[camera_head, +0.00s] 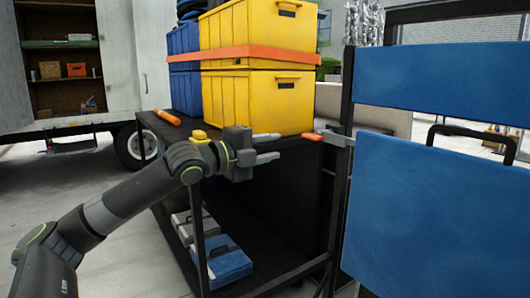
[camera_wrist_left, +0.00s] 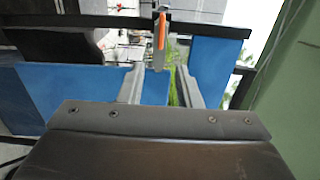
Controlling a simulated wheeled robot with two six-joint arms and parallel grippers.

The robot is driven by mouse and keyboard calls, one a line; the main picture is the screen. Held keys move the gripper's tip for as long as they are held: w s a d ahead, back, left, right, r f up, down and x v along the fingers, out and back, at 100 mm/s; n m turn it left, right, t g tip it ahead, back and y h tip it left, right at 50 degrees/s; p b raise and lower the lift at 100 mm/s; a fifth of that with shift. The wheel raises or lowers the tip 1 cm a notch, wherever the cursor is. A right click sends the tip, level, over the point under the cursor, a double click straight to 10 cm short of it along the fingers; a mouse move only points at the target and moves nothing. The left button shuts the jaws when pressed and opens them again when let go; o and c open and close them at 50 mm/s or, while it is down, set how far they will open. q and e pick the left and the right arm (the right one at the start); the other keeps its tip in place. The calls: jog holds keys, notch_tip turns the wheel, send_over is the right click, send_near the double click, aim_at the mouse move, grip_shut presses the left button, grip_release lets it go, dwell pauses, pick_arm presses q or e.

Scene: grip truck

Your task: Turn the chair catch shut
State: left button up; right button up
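The catch (camera_head: 330,138) has an orange grip and a grey metal plate, and sits on the dark upright beside the blue folding chair panel (camera_head: 435,205). Its orange end points left, towards my left gripper. In the left wrist view the catch (camera_wrist_left: 161,32) shows upright beyond the fingertips, roughly centred between them. My left gripper (camera_head: 279,147) is open and empty, its two grey fingers apart, a short way left of the catch and not touching it. My right gripper is in neither view.
Yellow crates (camera_head: 258,100) with an orange strap stand on the black cart (camera_head: 275,190) just behind my left gripper. An orange roll (camera_head: 167,117) lies on the cart top. Blue and grey cases (camera_head: 222,262) lie on its lower shelf. A white truck (camera_head: 120,60) stands behind.

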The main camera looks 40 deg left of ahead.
pick_arm(q)
jog(key=shift+s, duration=0.5)
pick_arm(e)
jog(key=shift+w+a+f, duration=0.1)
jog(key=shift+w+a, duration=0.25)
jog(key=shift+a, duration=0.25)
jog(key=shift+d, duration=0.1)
